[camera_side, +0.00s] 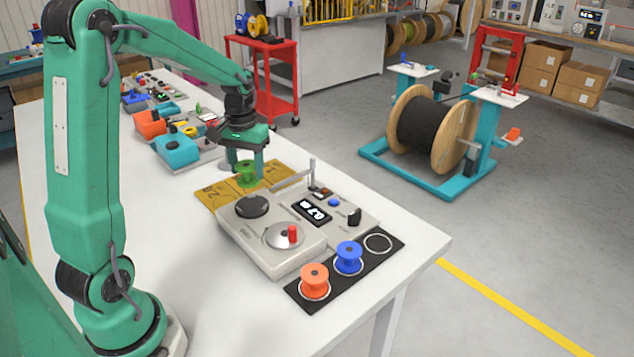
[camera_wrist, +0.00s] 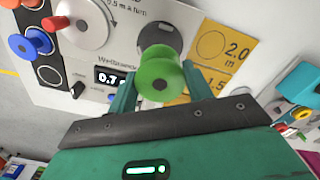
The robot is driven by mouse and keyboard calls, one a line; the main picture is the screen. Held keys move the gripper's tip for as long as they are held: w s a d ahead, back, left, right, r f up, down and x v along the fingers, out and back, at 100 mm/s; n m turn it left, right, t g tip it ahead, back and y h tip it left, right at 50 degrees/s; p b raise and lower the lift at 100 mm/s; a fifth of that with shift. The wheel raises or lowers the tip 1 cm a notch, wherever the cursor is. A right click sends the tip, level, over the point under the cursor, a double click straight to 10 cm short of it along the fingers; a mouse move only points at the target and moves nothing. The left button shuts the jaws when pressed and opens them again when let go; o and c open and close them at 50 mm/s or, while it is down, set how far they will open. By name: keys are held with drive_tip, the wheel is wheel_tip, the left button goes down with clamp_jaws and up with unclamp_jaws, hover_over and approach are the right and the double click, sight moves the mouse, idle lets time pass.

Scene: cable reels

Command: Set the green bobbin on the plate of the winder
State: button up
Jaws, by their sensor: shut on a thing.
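The green bobbin (camera_side: 246,180) is held between the fingers of my gripper (camera_side: 246,167), over the yellow cards behind the winder. I cannot tell whether it touches the cards. In the wrist view the green bobbin (camera_wrist: 160,78) sits between the two fingertips of my gripper (camera_wrist: 160,88), end face toward the camera. The winder (camera_side: 270,262) is a pale box with a display.
The winder has a dark round disc (camera_side: 251,206) and a metal arm (camera_side: 294,177) on top. A black strip (camera_side: 376,263) in front holds an orange bobbin (camera_side: 314,281), a blue bobbin (camera_side: 349,258) and one empty ring. Tools and bins (camera_side: 176,151) stand farther back.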

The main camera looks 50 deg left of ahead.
sight(249, 179)
drive_tip(key=shift+f, duration=0.15)
drive_tip(key=shift+f, duration=2.2)
drive_tip(key=shift+f, duration=0.15)
drive_tip(key=shift+f, duration=1)
drive_tip(key=o, duration=1)
drive_tip(key=shift+o, duration=0.2)
drive_tip(key=shift+r, duration=4)
